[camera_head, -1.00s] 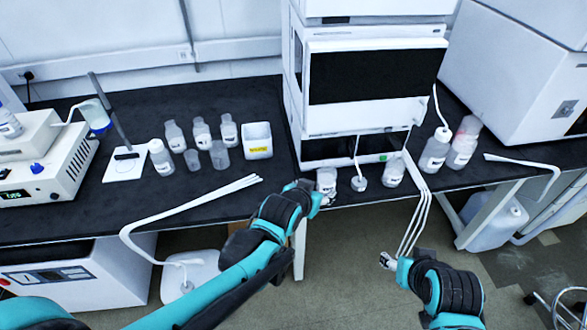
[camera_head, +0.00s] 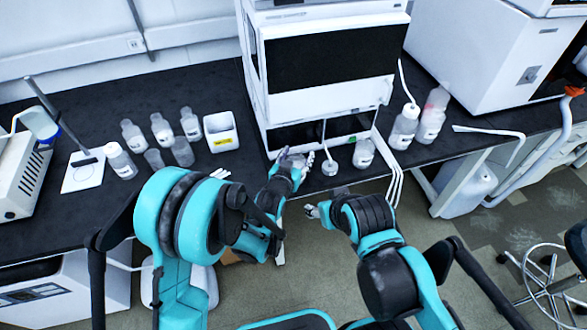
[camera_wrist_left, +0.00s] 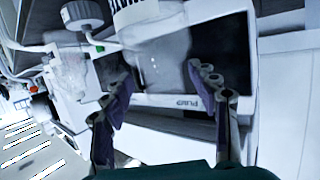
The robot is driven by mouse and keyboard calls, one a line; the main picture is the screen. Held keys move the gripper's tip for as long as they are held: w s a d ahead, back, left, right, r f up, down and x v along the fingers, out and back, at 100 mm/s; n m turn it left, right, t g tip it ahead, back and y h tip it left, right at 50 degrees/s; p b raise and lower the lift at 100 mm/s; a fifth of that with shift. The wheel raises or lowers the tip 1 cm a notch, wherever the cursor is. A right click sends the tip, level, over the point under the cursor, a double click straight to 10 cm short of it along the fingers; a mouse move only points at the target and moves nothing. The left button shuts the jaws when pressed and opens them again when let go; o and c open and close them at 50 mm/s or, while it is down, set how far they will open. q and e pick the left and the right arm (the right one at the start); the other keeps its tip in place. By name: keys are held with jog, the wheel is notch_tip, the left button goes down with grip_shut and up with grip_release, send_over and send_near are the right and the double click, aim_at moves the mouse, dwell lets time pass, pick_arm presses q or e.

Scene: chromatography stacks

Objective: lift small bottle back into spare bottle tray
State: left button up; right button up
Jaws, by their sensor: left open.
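A small clear bottle (camera_head: 298,157) stands at the front edge of the black bench, below the white instrument, mostly hidden by my left gripper (camera_head: 296,162). In the left wrist view, a clear bottle with a black-lettered white band (camera_wrist_left: 140,14) shows beyond and between the two open fingers (camera_wrist_left: 160,78); contact cannot be told. A second labelled bottle (camera_head: 363,154) stands to the right. My right gripper (camera_head: 313,211) is low in front of the bench, away from the bottles; its jaws are too small to read. I cannot tell which thing is the spare bottle tray.
A white bin with a yellow label (camera_head: 221,132) stands left of the instrument (camera_head: 325,75), beside several bottles. White tubes hang over the bench edge near my right arm.

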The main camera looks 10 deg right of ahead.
pick_arm(q)
jog(key=x, duration=0.1)
jog(key=b+x, duration=0.1)
jog(key=x, duration=0.1)
jog(key=shift+w+f, duration=0.4)
jog(key=shift+w, duration=0.2)
jog(key=shift+s, duration=0.1)
grip_shut()
